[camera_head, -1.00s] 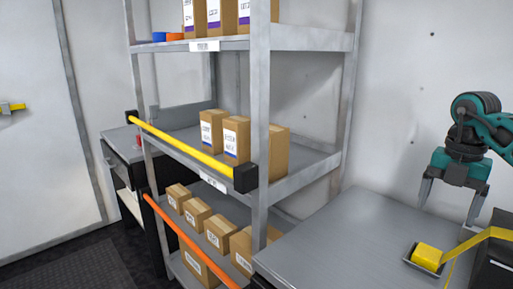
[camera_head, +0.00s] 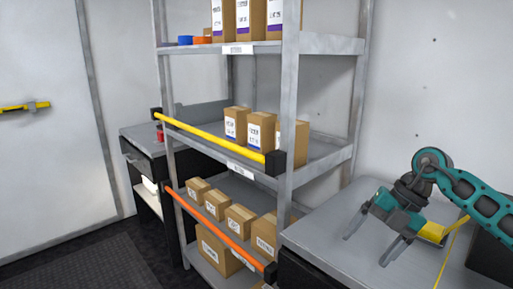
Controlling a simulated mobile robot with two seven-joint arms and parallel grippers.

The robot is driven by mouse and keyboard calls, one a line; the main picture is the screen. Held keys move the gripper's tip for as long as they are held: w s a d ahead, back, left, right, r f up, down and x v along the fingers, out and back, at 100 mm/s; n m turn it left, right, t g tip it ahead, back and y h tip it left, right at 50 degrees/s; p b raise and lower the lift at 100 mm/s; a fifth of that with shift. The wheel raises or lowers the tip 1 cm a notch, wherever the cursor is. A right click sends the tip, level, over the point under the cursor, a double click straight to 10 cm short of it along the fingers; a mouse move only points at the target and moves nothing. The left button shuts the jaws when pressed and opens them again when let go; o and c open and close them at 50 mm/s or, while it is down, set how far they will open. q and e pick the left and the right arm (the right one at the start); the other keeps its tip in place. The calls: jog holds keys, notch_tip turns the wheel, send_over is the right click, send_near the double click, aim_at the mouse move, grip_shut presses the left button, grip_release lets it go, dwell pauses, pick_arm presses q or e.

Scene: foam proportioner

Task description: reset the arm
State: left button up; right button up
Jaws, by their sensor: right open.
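My right gripper (camera_head: 372,240) is teal and dark grey, with two grey fingers spread apart. It hangs over the grey worktop (camera_head: 330,222) at the lower right, pointing down and to the left. Nothing shows between its fingers. My right arm comes in from the right edge. A yellow block (camera_head: 433,233) shows just behind the gripper and is partly hidden by it; I cannot tell whether they touch. My left gripper is not in view.
A metal shelf rack (camera_head: 290,110) with cartons stands left of the worktop. A yellow bar (camera_head: 210,137) and an orange bar (camera_head: 215,228) cross its front. A dark cabinet (camera_head: 145,160) stands behind it. Floor at lower left is clear.

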jog(key=s+a+m+t+y+p, duration=0.1)
jog(key=s+a+m+t+y, duration=0.2)
jog(key=a+y, duration=0.5)
jog(key=s+a+m+t+y, duration=0.25)
jog(key=a+t+y, duration=0.25)
jog(key=a, duration=0.6)
jog(key=s+d+f+m+t+h, duration=0.2)
jog(key=s+d+f+m+h, duration=0.2)
jog(key=f+m+h, duration=0.3)
jog(key=s+d+f+m+t+h+p, duration=0.1)
jog(key=s+d+f+m+t+h, duration=0.2)
jog(key=d+f+m+h, duration=0.2)
notch_tip(320, 180, down, 6)
jog(key=m+h, duration=0.3)
jog(key=m, duration=0.5)
jog(key=shift+s+t, duration=0.3)
jog(key=shift+s, duration=0.1)
jog(key=s+f+g, duration=0.1)
jog(key=s, duration=0.1)
jog(key=s+f+m+g+h, duration=0.1)
jog(key=s+f, duration=0.1)
jog(key=s+f+g, duration=0.1)
jog(key=s, duration=0.1)
jog(key=shift+s+d+f+m+h, duration=0.1)
jog(key=shift+d+f+m+h, duration=0.2)
jog(key=shift+d+f+m, duration=0.1)
jog(key=shift+c, duration=0.2)
